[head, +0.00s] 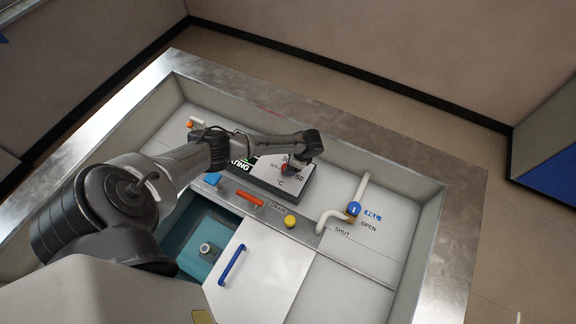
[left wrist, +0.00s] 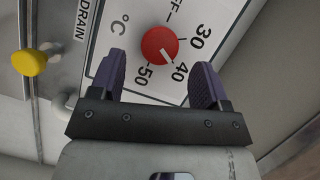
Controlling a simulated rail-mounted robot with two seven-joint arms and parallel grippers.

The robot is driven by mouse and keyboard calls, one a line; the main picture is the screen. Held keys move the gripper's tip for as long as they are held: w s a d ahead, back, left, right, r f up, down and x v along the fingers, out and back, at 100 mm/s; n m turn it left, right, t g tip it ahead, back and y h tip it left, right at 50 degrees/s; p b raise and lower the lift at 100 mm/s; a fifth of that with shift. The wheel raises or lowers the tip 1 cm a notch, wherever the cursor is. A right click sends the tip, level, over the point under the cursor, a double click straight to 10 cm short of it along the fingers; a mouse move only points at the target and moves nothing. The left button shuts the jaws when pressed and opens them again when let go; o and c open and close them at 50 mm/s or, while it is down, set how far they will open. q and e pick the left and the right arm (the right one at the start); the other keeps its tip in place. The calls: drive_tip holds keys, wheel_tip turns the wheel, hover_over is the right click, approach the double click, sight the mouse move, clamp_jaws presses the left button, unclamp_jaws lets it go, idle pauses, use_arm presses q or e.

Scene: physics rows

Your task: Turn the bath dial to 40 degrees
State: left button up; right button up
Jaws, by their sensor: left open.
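The bath dial is a round red knob with a white pointer mark. It shows clearly in the left wrist view (left wrist: 158,43), on a white panel (left wrist: 215,22) marked 30, 40 and 50, and its mark points toward the 40. In the head view the red dial (head: 284,168) shows only in part beside my gripper. My left gripper (left wrist: 160,66) is open and empty, with one dark finger on each side of the picture, just short of the dial. I cannot tell its exact distance from the panel. My right gripper is not in view.
A yellow knob (head: 290,221) by the DRAIN label and a red-orange bar (head: 250,199) lie in front of the panel. A blue fill knob (head: 354,208) on a white pipe stands to the right. A white lid with a blue handle (head: 231,265) partly covers the teal bath.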

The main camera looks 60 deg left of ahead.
use_arm(q)
drive_tip(key=v, duration=0.9)
drive_tip(key=shift+r, duration=0.4)
drive_tip(key=shift+w+d, duration=0.1)
